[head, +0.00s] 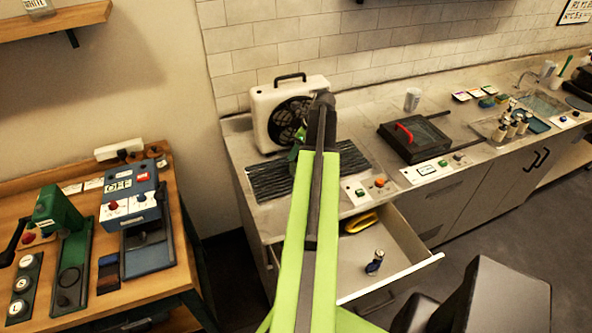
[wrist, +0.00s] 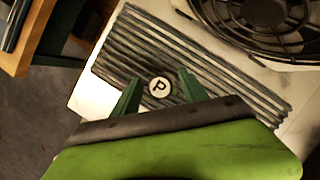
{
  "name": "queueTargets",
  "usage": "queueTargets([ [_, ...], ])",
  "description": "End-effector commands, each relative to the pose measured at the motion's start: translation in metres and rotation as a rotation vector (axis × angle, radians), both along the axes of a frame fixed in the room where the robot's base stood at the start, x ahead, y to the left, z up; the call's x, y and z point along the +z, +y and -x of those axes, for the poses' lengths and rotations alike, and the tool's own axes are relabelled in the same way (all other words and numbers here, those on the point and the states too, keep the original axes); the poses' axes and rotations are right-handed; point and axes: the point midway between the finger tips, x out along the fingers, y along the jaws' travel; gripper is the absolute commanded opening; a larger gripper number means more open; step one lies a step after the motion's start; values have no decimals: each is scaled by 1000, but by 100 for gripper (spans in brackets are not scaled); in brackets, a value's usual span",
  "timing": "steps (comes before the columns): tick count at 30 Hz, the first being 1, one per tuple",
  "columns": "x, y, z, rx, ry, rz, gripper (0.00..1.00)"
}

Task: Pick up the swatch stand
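I cannot tell for sure which thing is the swatch stand. A small round white disc with a black letter P (wrist: 159,87) shows over the dark ribbed mat (wrist: 215,75) in the wrist view. My gripper (wrist: 158,88) is open, with its two green fingers apart on either side of the disc and a gap at each side. How high the disc stands and what is under it cannot be told. In the head view my arm hides the disc, and the mat (head: 268,180) shows left of my arm.
A cream fan heater (head: 262,112) stands just behind the mat. An open drawer (head: 400,268) below the counter holds a yellow item (head: 362,222) and a small dark blue item (head: 375,262). A black-lidded press (head: 415,138) stands right. A wooden table with machines is at left.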

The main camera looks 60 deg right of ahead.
Motion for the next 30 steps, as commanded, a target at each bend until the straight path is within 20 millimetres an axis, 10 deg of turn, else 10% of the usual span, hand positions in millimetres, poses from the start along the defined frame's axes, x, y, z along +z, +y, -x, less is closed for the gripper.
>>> queueTargets([
  [11, 0, 0, 1, -1, 0, 0, 0],
  [30, 0, -1, 1, -2, 0, -1, 0],
])
